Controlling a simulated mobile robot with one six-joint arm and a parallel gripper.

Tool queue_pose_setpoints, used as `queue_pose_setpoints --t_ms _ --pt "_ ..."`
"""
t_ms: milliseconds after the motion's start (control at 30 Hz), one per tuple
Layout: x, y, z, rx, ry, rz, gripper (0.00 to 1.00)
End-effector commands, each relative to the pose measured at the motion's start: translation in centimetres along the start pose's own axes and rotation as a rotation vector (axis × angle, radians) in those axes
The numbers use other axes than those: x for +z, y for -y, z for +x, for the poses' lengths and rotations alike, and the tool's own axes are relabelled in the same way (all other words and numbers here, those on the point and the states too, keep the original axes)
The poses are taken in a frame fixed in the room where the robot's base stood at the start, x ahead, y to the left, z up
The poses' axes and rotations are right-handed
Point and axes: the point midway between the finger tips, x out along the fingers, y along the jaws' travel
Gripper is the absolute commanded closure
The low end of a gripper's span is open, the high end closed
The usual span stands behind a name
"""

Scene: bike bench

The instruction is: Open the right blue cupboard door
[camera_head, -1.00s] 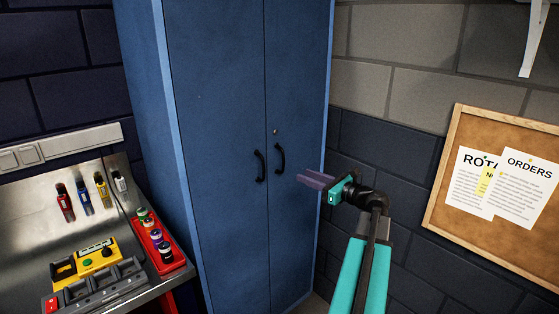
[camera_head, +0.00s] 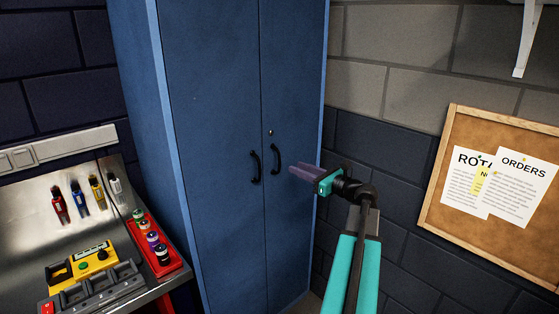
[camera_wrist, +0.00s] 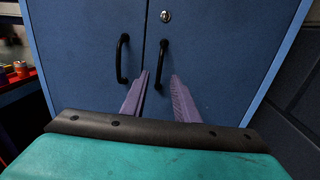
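The blue cupboard (camera_head: 215,60) stands ahead with both doors shut. Its right door (camera_head: 292,90) has a black bar handle (camera_head: 276,159) near the middle seam, with a round lock above it. The left door's black handle (camera_head: 255,167) is just to the left. In the wrist view the right handle (camera_wrist: 161,62) appears beyond and between my fingertips, and the left handle (camera_wrist: 121,59) lies left of them. My gripper (camera_head: 293,172) is open, its purple fingers parted and empty, pointing at the right door. It shows apart from the handle, to its right in the head view.
A metal bench (camera_head: 25,215) with a red tray of small bottles (camera_head: 170,266) and a yellow device (camera_head: 80,262) stands left of the cupboard. A cork board (camera_head: 440,205) hangs on the right wall. The space before the doors looks clear.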

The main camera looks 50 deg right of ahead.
Motion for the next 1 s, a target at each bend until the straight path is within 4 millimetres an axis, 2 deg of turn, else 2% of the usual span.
queue_pose_setpoints --t_ms 100,600,800,1000 --pt "0.1 0.0 1.9 0.002 0.0 0.0 0.72" --pt "0.1 0.0 8.8 0.003 0.0 0.001 0.72" --pt "0.0 -0.1 10.0 0.002 0.0 0.0 0.72" --pt "0.0 -0.1 10.2 0.002 0.0 0.0 0.72"
